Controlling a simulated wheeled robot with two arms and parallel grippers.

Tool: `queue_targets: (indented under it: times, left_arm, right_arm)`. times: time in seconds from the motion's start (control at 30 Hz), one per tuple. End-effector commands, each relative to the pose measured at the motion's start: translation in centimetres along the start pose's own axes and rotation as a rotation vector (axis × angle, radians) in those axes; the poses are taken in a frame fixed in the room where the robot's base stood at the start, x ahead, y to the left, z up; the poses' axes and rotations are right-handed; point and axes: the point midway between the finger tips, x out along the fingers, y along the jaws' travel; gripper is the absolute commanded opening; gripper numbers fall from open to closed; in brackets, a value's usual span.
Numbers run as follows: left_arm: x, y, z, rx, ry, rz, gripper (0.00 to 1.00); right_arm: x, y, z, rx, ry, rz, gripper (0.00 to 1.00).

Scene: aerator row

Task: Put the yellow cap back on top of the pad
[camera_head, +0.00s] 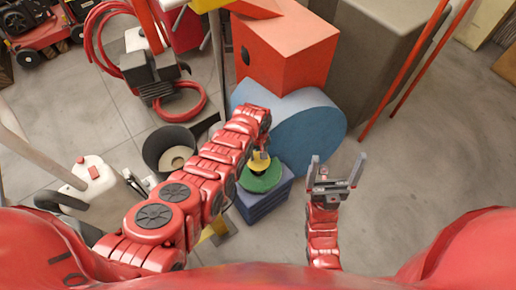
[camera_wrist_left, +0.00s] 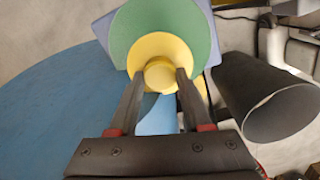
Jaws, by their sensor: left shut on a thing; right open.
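The yellow cap (camera_head: 257,170) is a round disc with a small knob. It shows in front of the round green pad (camera_head: 262,183), which lies on a stacked blue-purple block (camera_head: 268,204). My left gripper (camera_head: 262,157) is shut on the cap's knob. I cannot tell whether cap and pad touch. My right gripper (camera_head: 335,176) is open and empty, right of the block.
A big blue round body (camera_head: 310,128) stands just behind the block, under an orange-red box (camera_head: 285,52). A dark open bin (camera_head: 157,149) stands left of my left arm. A white canister (camera_head: 92,178) is further left.

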Motion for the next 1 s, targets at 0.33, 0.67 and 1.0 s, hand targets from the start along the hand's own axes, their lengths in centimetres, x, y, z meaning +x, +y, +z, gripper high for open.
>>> queue_targets:
  times: [0.33,0.67,1.0]
  left_arm:
    - [2.7,-0.1,0.1,-0.001,0.001,0.001,0.0]
    - [5.8,-0.1,0.0,-0.001,0.001,0.001,0.0]
    - [5.9,-0.1,0.0,-0.001,0.001,0.001,0.0]
  right_arm:
    - [-2.4,-0.1,0.4,0.0,0.0,0.0,1.0]
    - [-5.3,-0.3,0.9,0.0,0.0,0.0,1.0]
    - [-5.4,-0.3,0.9,0.0,0.0,0.0,1.0]
